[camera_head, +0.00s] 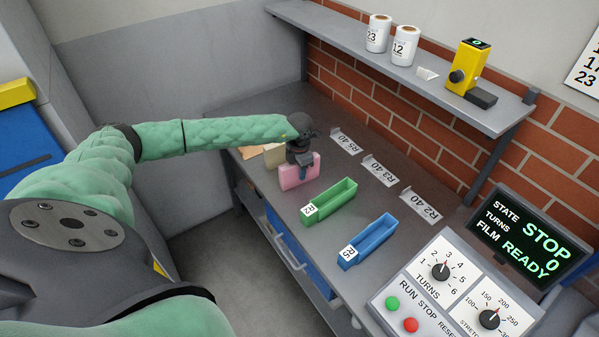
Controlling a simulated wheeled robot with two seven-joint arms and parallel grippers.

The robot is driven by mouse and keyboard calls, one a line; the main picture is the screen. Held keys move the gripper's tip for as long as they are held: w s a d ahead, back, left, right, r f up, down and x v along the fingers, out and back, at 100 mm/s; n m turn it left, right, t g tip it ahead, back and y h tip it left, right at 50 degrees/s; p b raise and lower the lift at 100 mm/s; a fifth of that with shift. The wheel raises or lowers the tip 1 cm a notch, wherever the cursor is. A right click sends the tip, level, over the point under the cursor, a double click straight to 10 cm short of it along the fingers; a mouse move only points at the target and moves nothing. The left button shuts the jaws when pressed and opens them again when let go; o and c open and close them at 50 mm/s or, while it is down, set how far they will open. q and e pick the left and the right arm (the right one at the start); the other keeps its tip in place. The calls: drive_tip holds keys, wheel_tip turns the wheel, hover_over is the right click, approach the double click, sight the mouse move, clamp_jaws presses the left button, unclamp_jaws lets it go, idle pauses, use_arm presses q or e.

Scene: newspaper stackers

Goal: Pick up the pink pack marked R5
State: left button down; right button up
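The pink pack (291,176) stands upright near the front edge of the grey bench, left of the green tray. No R5 mark is readable on its visible face. My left gripper (304,172) points down right at the pack, with one dark finger in front of its near face. The other finger is hidden behind the gripper and the pack, so I cannot tell whether the gripper is closed on it. The pack appears to be at bench level. My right gripper is not in view.
A green tray (334,211) and a blue tray (376,247) stand to the right. Tan items (274,155) lie behind the pack. Label cards, including R5 40 (345,142), lie along the back. A control panel (455,290) fills the bench's right end. A shelf (405,68) hangs above.

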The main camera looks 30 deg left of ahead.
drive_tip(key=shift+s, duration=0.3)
